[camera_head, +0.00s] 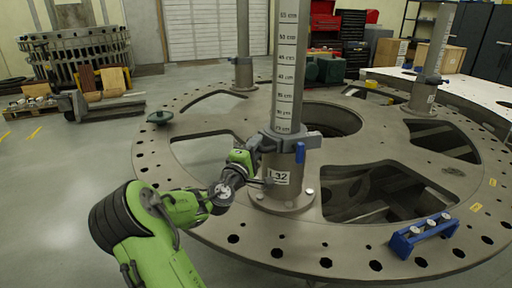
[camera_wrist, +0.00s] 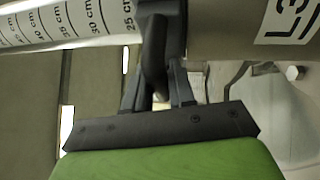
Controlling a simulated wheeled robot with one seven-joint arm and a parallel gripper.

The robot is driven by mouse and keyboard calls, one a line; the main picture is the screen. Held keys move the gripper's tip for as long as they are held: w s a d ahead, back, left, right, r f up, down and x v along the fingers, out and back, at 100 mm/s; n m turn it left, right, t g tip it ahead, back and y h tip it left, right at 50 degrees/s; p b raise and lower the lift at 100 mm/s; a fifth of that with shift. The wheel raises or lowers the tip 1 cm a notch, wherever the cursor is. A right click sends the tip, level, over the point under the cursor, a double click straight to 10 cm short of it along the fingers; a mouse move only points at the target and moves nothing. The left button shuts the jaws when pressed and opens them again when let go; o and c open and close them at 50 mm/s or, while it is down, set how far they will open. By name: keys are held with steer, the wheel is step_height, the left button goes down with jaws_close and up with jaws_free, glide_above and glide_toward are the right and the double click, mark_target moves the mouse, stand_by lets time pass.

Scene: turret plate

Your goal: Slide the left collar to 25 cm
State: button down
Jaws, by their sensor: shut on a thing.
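A dark grey collar (camera_head: 308,142) sits around the near post (camera_head: 288,60), just below the scale's 25 cm mark. A blue lever (camera_head: 300,152) hangs on the collar's right side. My gripper (camera_head: 252,168) reaches the collar's left side from the lower left. In the wrist view my gripper (camera_wrist: 157,88) is shut on a dark handle (camera_wrist: 155,50) of the collar (camera_wrist: 172,18). The 25 cm mark (camera_wrist: 128,18) shows right beside the collar's edge there. A label reading about L32 (camera_head: 278,177) is on the post base below the collar.
Other posts with collars stand at the back left (camera_head: 243,50) and back right (camera_head: 432,60) of the round plate (camera_head: 215,225). The plate has large openings. A blue block with several silver pins (camera_head: 424,235) lies on its front right. Open floor (camera_head: 50,190) is at left.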

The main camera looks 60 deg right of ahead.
steer(key=shift+f, duration=0.45)
steer(key=c, duration=1.2)
jaws_free()
steer(key=shift+o, duration=0.8)
steer(key=shift+r, duration=0.15)
steer(key=shift+a, duration=0.15)
steer(key=a+f+b, duration=0.1)
steer(key=a+f, duration=0.1)
steer(key=a, duration=1.3)
steer(key=shift+a+f, duration=0.2)
steer(key=shift+f, duration=0.05)
